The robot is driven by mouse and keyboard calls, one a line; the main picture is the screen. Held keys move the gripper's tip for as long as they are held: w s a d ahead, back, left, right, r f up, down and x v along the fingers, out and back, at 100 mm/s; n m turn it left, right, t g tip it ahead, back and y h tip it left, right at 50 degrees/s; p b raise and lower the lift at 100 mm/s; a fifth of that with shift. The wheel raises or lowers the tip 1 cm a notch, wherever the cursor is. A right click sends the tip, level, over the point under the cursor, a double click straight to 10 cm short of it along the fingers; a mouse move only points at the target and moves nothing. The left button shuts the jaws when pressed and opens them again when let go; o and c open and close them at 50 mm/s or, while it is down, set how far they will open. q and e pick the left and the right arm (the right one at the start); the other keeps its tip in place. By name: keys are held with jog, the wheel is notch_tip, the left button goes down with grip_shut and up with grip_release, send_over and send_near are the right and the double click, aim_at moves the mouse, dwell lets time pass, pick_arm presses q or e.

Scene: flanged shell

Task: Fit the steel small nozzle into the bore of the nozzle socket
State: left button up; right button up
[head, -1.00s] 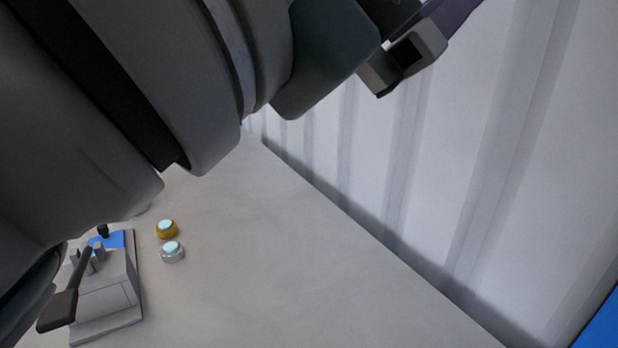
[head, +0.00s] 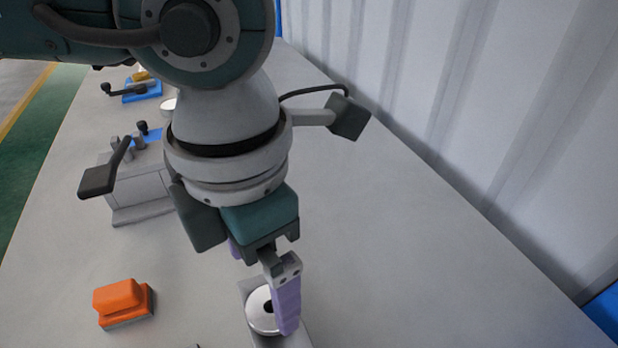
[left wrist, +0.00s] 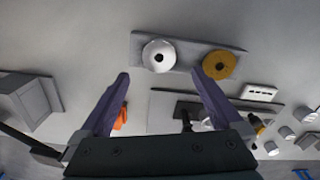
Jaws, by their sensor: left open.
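My left gripper (left wrist: 160,76) is open with nothing between its purple fingers. In the head view, the gripper (head: 268,290) points down over a round steel piece with a dark central hole (head: 256,313), and one finger partly covers it. In the left wrist view this steel piece (left wrist: 159,47) lies just beyond the fingertips on a grey plate (left wrist: 190,45). A brass round piece with a hole (left wrist: 219,65) sits beside it, near the right finger. I cannot tell which round piece is the small nozzle or the socket. My right gripper is not in view.
An orange block (head: 122,300) lies on the table left of the gripper. A grey fixture with a lever (head: 140,190) stands behind it. A blue-based fixture (head: 142,92) is farther back. A corrugated wall (head: 450,110) bounds the right side; the table's right part is clear.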

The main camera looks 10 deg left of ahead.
aim_at(272, 314)
pick_arm(q)
jog(key=f, duration=0.6)
jog(key=shift+w+d+f, duration=0.25)
jog(key=shift+w, duration=0.15)
jog(key=shift+c, duration=0.4)
jog(key=shift+r, duration=0.1)
grip_shut()
